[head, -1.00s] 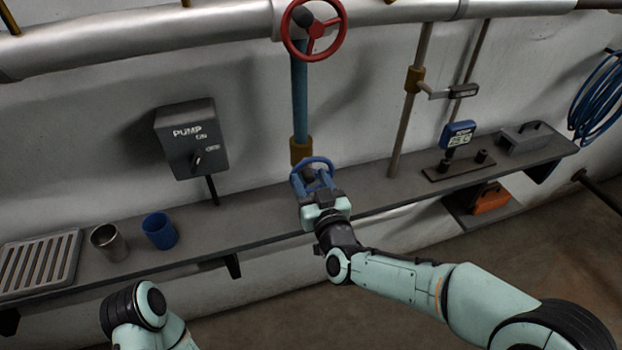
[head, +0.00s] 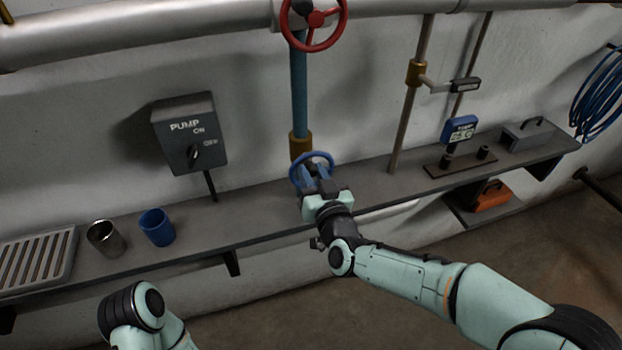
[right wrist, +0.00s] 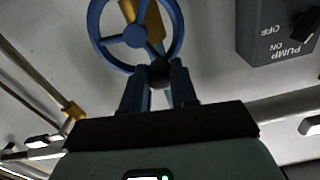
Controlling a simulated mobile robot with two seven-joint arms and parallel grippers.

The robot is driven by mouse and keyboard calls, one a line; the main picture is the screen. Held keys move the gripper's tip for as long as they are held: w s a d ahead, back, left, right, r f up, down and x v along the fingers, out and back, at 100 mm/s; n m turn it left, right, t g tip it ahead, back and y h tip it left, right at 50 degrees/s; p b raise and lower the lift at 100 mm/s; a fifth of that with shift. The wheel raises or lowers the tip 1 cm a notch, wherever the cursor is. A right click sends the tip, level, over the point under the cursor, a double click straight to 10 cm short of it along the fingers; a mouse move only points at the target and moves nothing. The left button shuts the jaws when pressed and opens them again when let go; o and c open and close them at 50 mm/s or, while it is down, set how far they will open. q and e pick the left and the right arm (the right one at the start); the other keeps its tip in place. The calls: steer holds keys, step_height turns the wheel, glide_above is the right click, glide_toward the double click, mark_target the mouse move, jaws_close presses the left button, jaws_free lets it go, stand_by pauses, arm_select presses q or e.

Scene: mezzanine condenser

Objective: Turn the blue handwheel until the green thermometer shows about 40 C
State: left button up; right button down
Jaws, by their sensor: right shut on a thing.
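The blue handwheel (head: 313,160) sits below the brass fitting of the blue vertical pipe, over the shelf. Its ring and spokes fill the top of the right wrist view (right wrist: 136,37). My right gripper (head: 316,184) is shut on the near part of the handwheel; in the right wrist view its two fingers (right wrist: 158,80) stand either side of the rim. A small blue display box (head: 460,130) stands on the shelf at the right; its tiny digits are hard to read. I see no green thermometer. My left arm shows at the bottom left, its gripper out of view.
A red handwheel (head: 316,18) is above on the large pipe. A grey pump switch box (head: 188,134) hangs left. A metal cup (head: 107,238), a blue cup (head: 157,227) and a grate (head: 35,262) stand on the shelf (head: 255,222). An orange box (head: 491,197) lies lower right.

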steer(key=shift+w+d+m+b, duration=0.1)
steer(key=shift+d+m+b, duration=0.3)
steer(key=shift+m+b, duration=0.75)
arm_select(q)
steer(key=shift+t, duration=0.4)
steer(key=shift+w+f+b, duration=0.35)
steer(key=shift+f+b, duration=0.05)
steer(key=shift+f, duration=0.35)
steer(key=shift+w+f+b, duration=0.3)
steer(key=shift+f+b, duration=0.15)
steer(key=shift+f, duration=0.25)
steer(key=shift+w+f+b, duration=0.35)
steer(key=shift+f+b, duration=0.05)
steer(key=shift+f, duration=0.35)
arm_select(e)
steer(key=shift+w+d+r+m, duration=0.15)
steer(key=shift+d+m, duration=0.2)
steer(key=shift+m, duration=0.8)
steer(key=c, duration=0.9)
jaws_free()
arm_select(q)
steer(key=shift+w+a+f+b, duration=0.1)
steer(key=shift+w+f+b, duration=0.15)
steer(key=shift+f+b, duration=0.05)
arm_select(e)
steer(key=v, duration=1.3)
steer(key=shift+s+d+r, duration=0.1)
steer(key=shift+s, duration=0.1)
